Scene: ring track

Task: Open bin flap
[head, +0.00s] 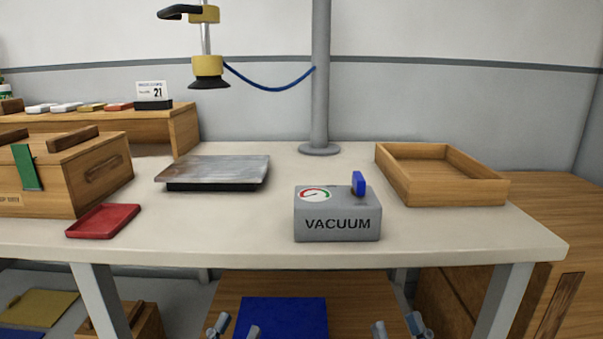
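No part in the head view is plainly marked as a bin flap. A wooden box (100,178) at the left of the table has dark wooden bars on top, a green strip (27,167) on its front and a partly cut-off label. Its left side is out of frame. My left gripper (235,330) and my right gripper (397,328) show only as fingertips at the bottom edge, below the tabletop. Each pair of fingertips is spread apart with nothing between them. Both are well away from the box.
The table (230,228) holds a red tray (103,221), a metal-topped plate (216,172), a grey vacuum box (337,222) and an open wooden tray (440,191). A post (320,80) stands behind. A blue panel (283,317) lies below. Wooden furniture (555,215) stands right.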

